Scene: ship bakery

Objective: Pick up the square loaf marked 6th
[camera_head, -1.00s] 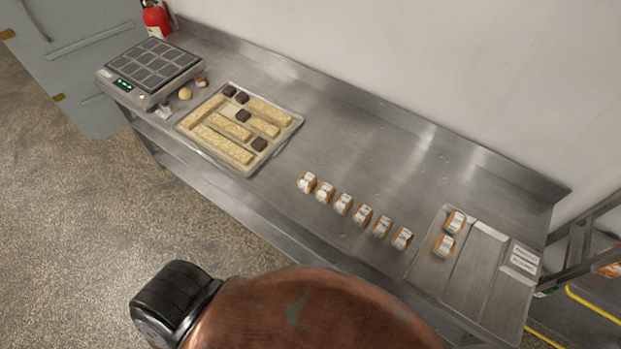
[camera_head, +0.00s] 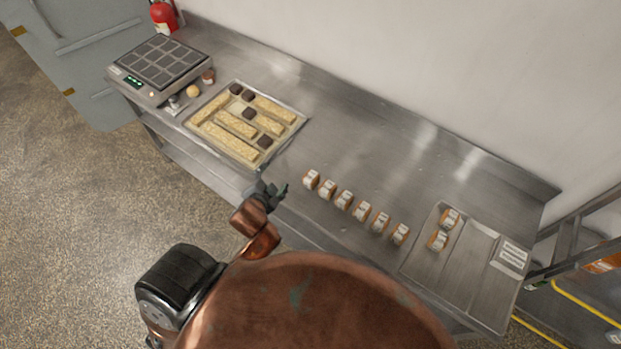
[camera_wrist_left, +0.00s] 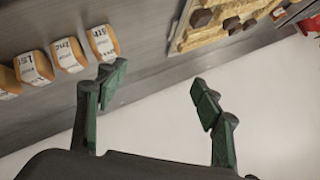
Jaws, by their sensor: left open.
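Several small square loaves with white labels stand in a row on the steel table; the end loaf (camera_head: 311,179) is nearest my gripper. In the left wrist view the end loaf (camera_wrist_left: 102,43) has a label ending in "th"; its digit is not clear, perhaps 5 or 6. The loaves beside it read about "2nd" (camera_wrist_left: 68,55) and "1st" (camera_wrist_left: 34,69). Labels are unreadable in the head view, so I cannot tell which is 6th. My left gripper (camera_head: 279,190) is open and empty, left of the row by the table's front edge; its green fingers show apart (camera_wrist_left: 158,95).
A tray of long pale bars and dark pieces (camera_head: 236,124) lies to the left, beside a scale (camera_head: 159,62). The table behind the row is clear; a wall runs along the back.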

